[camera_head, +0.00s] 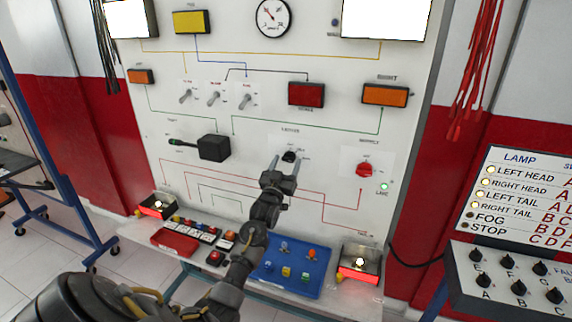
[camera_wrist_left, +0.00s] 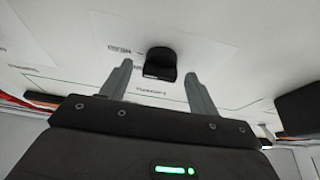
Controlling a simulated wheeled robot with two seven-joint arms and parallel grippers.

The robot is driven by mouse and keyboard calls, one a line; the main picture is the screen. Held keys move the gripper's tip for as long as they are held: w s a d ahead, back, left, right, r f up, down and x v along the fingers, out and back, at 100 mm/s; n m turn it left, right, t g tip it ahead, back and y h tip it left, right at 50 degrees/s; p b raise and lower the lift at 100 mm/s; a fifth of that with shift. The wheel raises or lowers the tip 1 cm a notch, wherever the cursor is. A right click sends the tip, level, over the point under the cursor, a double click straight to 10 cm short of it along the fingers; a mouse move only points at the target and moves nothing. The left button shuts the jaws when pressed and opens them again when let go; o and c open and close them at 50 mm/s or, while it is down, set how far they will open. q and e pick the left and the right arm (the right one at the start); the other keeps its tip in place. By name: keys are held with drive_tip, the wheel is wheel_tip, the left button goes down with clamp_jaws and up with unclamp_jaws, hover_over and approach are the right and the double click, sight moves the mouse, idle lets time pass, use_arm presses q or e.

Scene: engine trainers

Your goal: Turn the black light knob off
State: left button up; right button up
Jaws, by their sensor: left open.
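The black light knob (camera_head: 289,156) is on the white panel, under a small label, left of the red knob. It also shows in the left wrist view as a dark rounded knob (camera_wrist_left: 160,63). My left gripper (camera_head: 285,163) is open in front of the panel, just below the knob in the head view. In the left wrist view its two fingers (camera_wrist_left: 157,80) are spread, with the knob beyond and between their tips. I cannot tell whether a finger touches it. The knob's pointer setting is too small to read. My right gripper is not seen.
A red knob (camera_head: 365,170) and a lit green lamp (camera_head: 384,186) are to the right. A black box with a lever (camera_head: 213,148) is to the left. Below are a blue tray (camera_head: 292,289), a red tray (camera_head: 174,243) and two lit lamp boxes (camera_head: 359,262).

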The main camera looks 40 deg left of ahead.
use_arm(q)
drive_tip(key=c, duration=1)
